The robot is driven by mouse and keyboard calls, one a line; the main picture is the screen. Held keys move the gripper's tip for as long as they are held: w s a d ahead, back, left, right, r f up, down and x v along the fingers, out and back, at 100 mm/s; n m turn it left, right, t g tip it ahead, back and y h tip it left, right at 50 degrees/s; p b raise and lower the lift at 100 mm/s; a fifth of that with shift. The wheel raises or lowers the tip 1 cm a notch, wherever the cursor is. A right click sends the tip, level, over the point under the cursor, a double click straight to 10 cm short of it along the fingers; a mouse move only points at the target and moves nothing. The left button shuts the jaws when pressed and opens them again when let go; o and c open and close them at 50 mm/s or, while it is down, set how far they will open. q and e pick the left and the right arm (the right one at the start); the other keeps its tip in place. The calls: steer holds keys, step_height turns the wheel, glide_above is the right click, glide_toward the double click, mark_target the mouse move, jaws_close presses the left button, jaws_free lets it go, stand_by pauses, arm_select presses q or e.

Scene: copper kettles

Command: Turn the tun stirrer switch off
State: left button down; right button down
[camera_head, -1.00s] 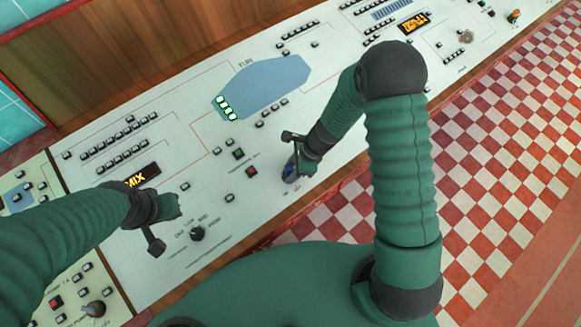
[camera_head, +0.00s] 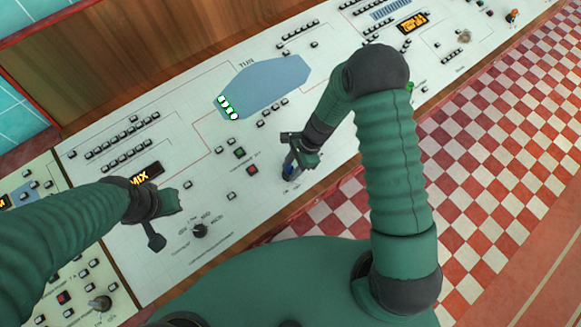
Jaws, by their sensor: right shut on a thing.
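The tun stirrer switch seems to be the small blue-handled switch (camera_head: 287,173) near the front edge of the white panel, below the blue tun shape (camera_head: 268,84). My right gripper (camera_head: 296,163) is at this switch and shut on it, hiding most of it. Which way the switch points is hard to tell. My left gripper (camera_head: 163,221) hangs over the panel at the left, near a black rotary knob (camera_head: 200,231), and holds nothing that I can see. Its jaw opening is unclear.
Rows of small buttons (camera_head: 122,136) and orange displays cover the panel. A green button (camera_head: 239,153) and a red button (camera_head: 252,169) lie left of my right gripper. A wooden wall rises behind. The red-and-white checked floor (camera_head: 500,150) is clear at the right.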

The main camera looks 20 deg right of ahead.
steer(key=shift+w+d, duration=0.1)
steer(key=shift+d, duration=0.05)
steer(key=c, duration=1.2)
jaws_free()
steer(key=shift+o, duration=1.4)
steer(key=v, duration=1.6)
steer(key=shift+d+r+b, duration=0.3)
steer(key=shift+d+b, duration=0.05)
steer(key=shift+b, duration=0.05)
